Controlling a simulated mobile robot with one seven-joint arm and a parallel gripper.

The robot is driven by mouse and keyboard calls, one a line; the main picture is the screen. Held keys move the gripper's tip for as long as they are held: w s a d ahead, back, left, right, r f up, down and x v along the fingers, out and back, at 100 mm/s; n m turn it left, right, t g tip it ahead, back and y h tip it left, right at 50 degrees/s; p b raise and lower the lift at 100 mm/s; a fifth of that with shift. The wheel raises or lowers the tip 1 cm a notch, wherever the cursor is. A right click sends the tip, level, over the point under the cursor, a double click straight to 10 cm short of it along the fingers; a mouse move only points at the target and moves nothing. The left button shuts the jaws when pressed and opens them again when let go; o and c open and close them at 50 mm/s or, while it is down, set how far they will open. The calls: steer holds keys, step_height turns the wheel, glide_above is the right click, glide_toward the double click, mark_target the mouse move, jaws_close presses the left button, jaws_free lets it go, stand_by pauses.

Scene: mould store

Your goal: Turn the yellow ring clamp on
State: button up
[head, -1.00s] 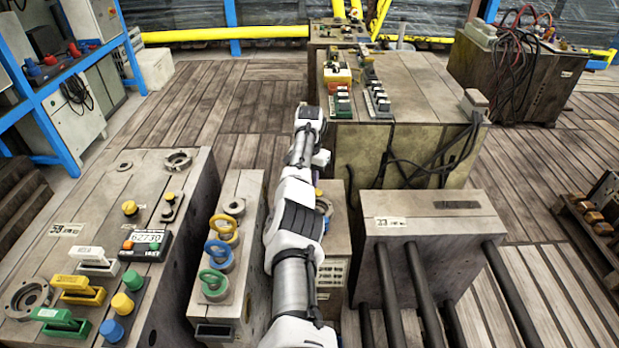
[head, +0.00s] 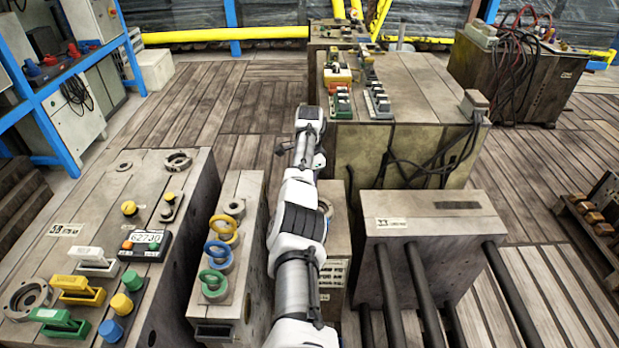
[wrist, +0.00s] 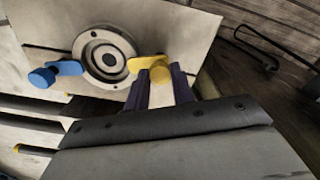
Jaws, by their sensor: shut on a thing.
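The yellow ring clamp (wrist: 141,64) shows in the wrist view as a short lever with a rounded knob, at the right edge of a round grey ring (wrist: 106,54). My gripper (wrist: 159,82) is shut on its knob end, with a dark finger on either side. A matching blue clamp (wrist: 58,70) sticks out at the ring's left side. The ring sits on a pale plate. In the head view my arm hides the gripper and the yellow clamp.
A block with yellow, blue and green rings (head: 222,230) stands left of my arm in the head view. A larger block (head: 430,232) with dark rods stands to the right. A dark cable (wrist: 262,52) loops at the wrist view's right.

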steer(key=shift+w+r, duration=0.1)
steer(key=shift+r, duration=0.05)
steer(key=o, duration=1)
step_height(320, 180, up, 14)
stand_by(0.4)
